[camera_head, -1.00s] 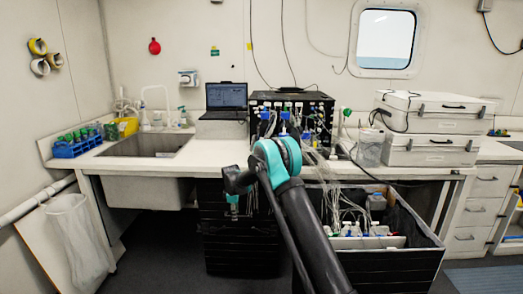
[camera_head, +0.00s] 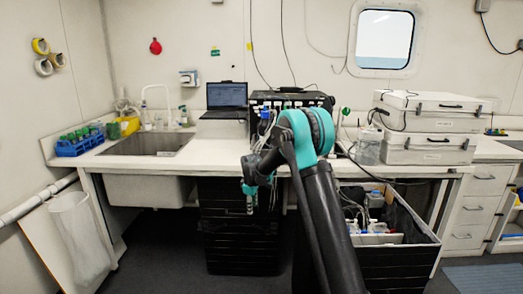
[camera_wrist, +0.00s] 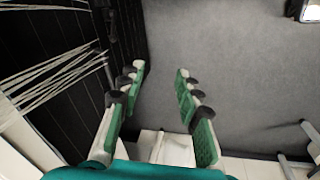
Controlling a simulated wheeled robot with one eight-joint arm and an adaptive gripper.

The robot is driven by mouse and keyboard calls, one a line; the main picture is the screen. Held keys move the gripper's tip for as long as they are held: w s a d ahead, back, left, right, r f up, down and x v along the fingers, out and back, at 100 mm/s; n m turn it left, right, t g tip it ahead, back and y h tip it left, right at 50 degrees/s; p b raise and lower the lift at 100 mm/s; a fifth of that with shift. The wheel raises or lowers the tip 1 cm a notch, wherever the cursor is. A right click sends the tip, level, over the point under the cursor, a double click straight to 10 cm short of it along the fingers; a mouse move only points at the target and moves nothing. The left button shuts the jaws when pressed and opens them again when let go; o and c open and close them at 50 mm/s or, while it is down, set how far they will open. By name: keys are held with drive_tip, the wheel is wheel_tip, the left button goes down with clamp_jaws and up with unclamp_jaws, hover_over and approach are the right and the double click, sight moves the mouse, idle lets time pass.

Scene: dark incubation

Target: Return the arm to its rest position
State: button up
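My black and teal arm (camera_head: 325,215) rises from the bottom of the head view and bends at a teal elbow in front of the bench. My gripper (camera_wrist: 161,70) hangs below the bench edge, in front of a black crate, and shows small in the head view (camera_head: 250,205). In the wrist view its two green-padded fingers are spread apart with nothing between them. Grey floor shows beyond the fingertips.
The white bench (camera_head: 220,153) holds a sink (camera_head: 150,145), a laptop (camera_head: 227,95), a black device (camera_head: 290,97) and stacked white cases (camera_head: 432,110). Black crates stand below, one closed-looking (camera_head: 235,250) and one open (camera_head: 400,260) with bottles. Thin tubes hang near my arm.

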drive_tip(key=s+d+r+m, duration=0.3)
drive_tip(key=s+d+r, duration=0.1)
drive_tip(key=s+d, duration=0.45)
drive_tip(key=s+d+r+m, duration=0.4)
drive_tip(key=s+d, duration=0.3)
drive_tip(key=s, duration=0.3)
drive_tip(key=s+d+f+m, duration=0.1)
drive_tip(key=s+d+m, duration=0.1)
drive_tip(key=s, duration=0.6)
drive_tip(key=s+d+f+m+t, duration=0.1)
drive_tip(key=s+d+f+m, duration=0.1)
drive_tip(key=s, duration=0.6)
drive_tip(key=s+d+f+m, duration=0.1)
drive_tip(key=s+d+m, duration=0.2)
drive_tip(key=s, duration=0.6)
drive_tip(key=shift+d+f+t, duration=0.3)
drive_tip(key=shift+d+f, duration=0.1)
drive_tip(key=shift+d, duration=0.15)
